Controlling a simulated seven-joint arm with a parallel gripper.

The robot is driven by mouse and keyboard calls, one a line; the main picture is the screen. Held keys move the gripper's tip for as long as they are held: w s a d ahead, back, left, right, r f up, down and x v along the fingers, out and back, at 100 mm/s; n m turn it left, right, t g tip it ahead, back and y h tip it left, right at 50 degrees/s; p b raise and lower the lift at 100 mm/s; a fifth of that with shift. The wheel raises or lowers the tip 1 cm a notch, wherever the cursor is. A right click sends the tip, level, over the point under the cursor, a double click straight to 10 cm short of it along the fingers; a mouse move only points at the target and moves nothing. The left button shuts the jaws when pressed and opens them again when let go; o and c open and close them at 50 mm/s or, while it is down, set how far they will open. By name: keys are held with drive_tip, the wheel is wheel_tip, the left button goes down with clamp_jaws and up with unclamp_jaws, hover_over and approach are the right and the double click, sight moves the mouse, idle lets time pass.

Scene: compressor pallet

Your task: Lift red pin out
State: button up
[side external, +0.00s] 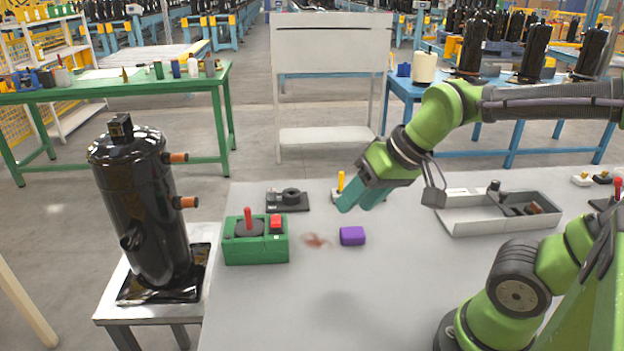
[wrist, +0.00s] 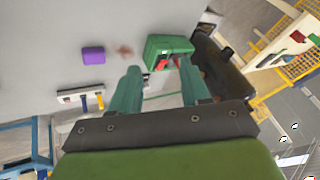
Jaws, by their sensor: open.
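The red pin (side external: 248,217) stands upright in a round black part on top of a green box (side external: 257,247), at the left of the grey table. A red block (side external: 276,221) sits beside it on the same box. My gripper (side external: 358,204) is open and empty, above the table to the right of the box and apart from it. In the wrist view, the green box (wrist: 169,46) lies beyond my teal fingertips (wrist: 157,68). Small red parts show near the fingertips there, but I cannot tell which is the pin.
A purple block (side external: 352,236) and a reddish smudge (side external: 315,241) lie right of the box. Behind are a black fixture (side external: 288,200) and a yellow-handled part (side external: 341,183). A grey tray (side external: 460,226) stands right; a black compressor (side external: 145,205) stands left. The front table is clear.

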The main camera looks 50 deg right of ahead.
drive_tip(key=w+r+n+g, duration=0.1)
drive_tip(key=w+n+g, duration=0.15)
drive_tip(key=w, duration=1.05)
drive_tip(key=n+g+h, duration=0.2)
drive_tip(key=n+g, duration=0.2)
drive_tip(key=n, duration=0.1)
hover_over(247, 209)
drive_tip(key=shift+t, duration=0.25)
drive_tip(key=f, duration=1.1)
drive_tip(key=shift+w+d, duration=0.2)
drive_tip(key=shift+w, duration=0.05)
drive_tip(key=shift+s+a+f, duration=0.1)
drive_tip(key=shift+f, duration=1.3)
drive_tip(key=shift+s+a+f, duration=0.1)
drive_tip(key=shift+f, duration=1.3)
clamp_jaws()
